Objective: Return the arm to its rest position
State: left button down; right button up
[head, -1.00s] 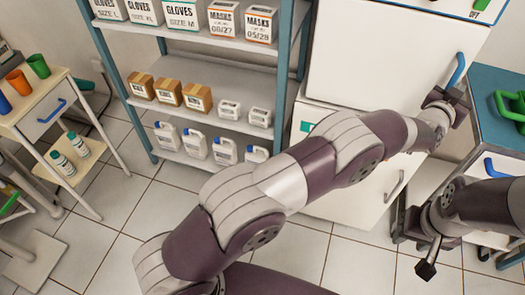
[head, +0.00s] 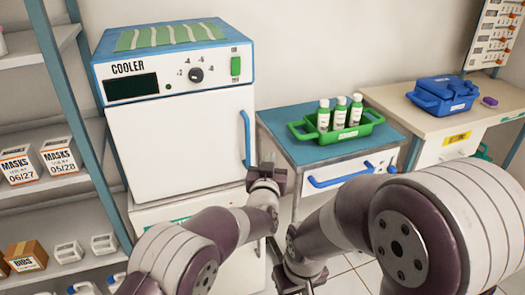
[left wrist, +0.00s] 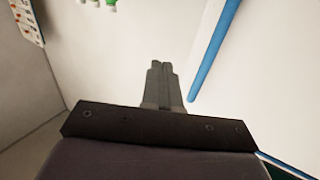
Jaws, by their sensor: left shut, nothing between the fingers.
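My left gripper (head: 268,170) is in front of the cooler, just below and right of the blue handle (head: 245,138) on its white door. The left wrist view shows its fingers (left wrist: 163,84) together with nothing between them. A blue bar (left wrist: 213,50) passes beside the fingertips there, with a gap visible. The cooler (head: 172,135) has its door shut. My right arm comes in from the right, with its wrist low in the picture; its fingers are cut off or too unclear to read.
A teal-topped cart (head: 285,122) stands right of the cooler with a green tray (head: 338,135) holding three bottles. A beige desk (head: 400,102) with a blue case (head: 443,95) is further right. A shelf unit (head: 75,85) with boxes stands at left.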

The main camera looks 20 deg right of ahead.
pick_arm(q)
jog(key=s+a+f+m+g+y, duration=0.1)
jog(key=s+a+f+g, duration=0.2)
jog(key=s+f+g, duration=0.6)
jog(key=s+a+f+g+y, duration=0.1)
jog(key=s+a+f+y, duration=0.1)
jog(key=s+a, duration=0.35)
jog(key=s+a+f+n+g+y, duration=0.1)
jog(key=s+a+f+g, duration=0.1)
jog(key=a, duration=0.6)
jog(key=s+a+f+g+y, duration=0.1)
jog(key=s+a+f+y, duration=0.2)
jog(key=a, duration=0.4)
jog(key=s+a+r+n+g, duration=0.35)
jog(key=s+a, duration=0.75)
jog(key=a, duration=0.5)
notch_tip(320, 180, up, 20)
jog(key=a+n+t+p, duration=0.1)
jog(key=p, duration=1.7)
jog(key=shift+w+a+y+p, duration=0.3)
jog(key=shift+a, duration=0.05)
